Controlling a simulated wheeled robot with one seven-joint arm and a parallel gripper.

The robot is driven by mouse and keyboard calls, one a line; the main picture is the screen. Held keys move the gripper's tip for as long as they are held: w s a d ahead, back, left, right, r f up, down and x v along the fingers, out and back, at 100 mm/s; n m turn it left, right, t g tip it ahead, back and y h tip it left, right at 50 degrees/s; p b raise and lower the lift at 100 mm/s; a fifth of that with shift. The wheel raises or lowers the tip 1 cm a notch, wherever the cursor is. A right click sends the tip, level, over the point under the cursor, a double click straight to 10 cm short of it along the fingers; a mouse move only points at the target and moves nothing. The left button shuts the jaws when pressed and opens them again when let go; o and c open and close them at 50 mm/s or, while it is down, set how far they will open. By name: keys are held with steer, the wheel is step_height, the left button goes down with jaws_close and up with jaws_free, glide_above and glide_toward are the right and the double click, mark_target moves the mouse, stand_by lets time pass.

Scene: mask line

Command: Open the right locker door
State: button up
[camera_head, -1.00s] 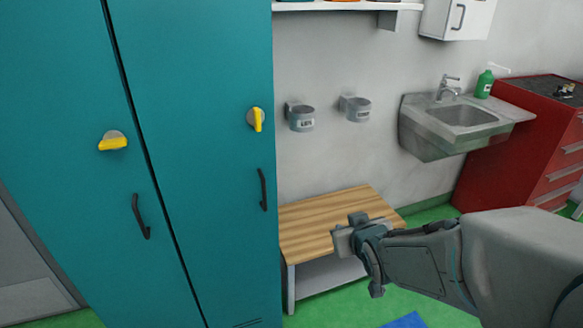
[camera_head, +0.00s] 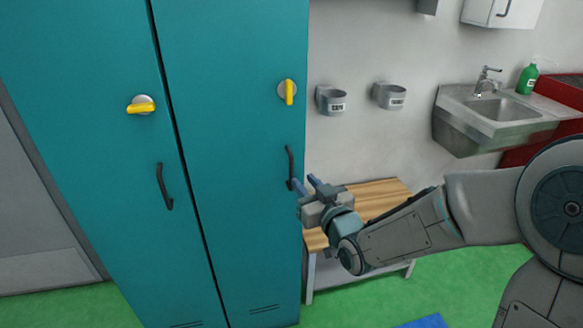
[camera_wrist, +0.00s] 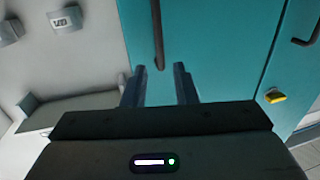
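The right locker door (camera_head: 235,150) is teal and closed. Its yellow knob (camera_head: 288,92) is vertical, and its dark bar handle (camera_head: 289,165) is near the right edge. My gripper (camera_head: 306,183) is open and empty, beside the handle's lower end. In the wrist view, the handle (camera_wrist: 158,35) lines up with the gap between my two fingers (camera_wrist: 159,82), apparently just beyond the fingertips. I see no contact. The left door (camera_head: 90,160) is also closed. Its yellow knob (camera_head: 141,105) is horizontal, and its handle (camera_head: 164,186) is dark.
A wooden-topped bench (camera_head: 385,197) stands right of the locker, below and behind my gripper. Two wall cups (camera_head: 331,100) hang above it. A sink (camera_head: 495,120) is farther right. Green floor (camera_head: 75,295) in front of the locker looks clear.

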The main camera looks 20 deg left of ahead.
mark_target(292, 167)
steer(key=x, duration=0.8)
steer(key=shift+w+a, duration=0.15)
jaws_close()
